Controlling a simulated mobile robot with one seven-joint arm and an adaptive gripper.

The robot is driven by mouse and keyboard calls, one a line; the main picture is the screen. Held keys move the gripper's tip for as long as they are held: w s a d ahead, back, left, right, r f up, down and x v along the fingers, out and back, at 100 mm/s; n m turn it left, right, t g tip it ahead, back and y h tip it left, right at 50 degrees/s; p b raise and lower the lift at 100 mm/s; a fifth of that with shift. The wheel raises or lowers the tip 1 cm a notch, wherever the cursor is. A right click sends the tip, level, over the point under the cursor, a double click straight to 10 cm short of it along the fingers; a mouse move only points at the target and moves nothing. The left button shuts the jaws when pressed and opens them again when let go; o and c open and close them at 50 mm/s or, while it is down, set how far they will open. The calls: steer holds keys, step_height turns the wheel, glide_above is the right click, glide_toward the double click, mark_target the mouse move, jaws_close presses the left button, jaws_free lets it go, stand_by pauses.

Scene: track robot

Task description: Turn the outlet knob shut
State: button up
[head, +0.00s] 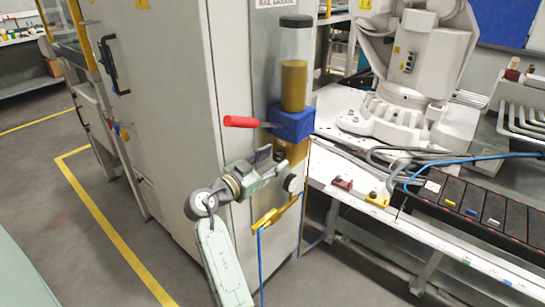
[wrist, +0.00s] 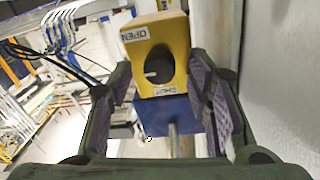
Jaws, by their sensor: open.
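The yellow outlet block (wrist: 178,28) fills the upper middle of the wrist view, with labels reading OPEN at its upper left and SHUT at its lower edge. A dark oval outlet knob (wrist: 160,66) sits on its face, with a short white mark at its left side. In the head view the outlet block (head: 297,152) hangs below a blue block (head: 292,124). My gripper (wrist: 158,72) is open, its two fingers spread to either side of the outlet block. In the head view my gripper (head: 268,157) is just left of the outlet; its fingertips are hard to make out.
A red lever (head: 241,122) sticks out left from the blue block, above my gripper. A clear cylinder with brown grease (head: 294,85) stands over it. A white cabinet (head: 165,110) is close on the left. A yellow bracket (head: 275,214) is below my wrist.

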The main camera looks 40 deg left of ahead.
steer(key=shift+w, duration=0.25)
jaws_close()
stand_by(0.5)
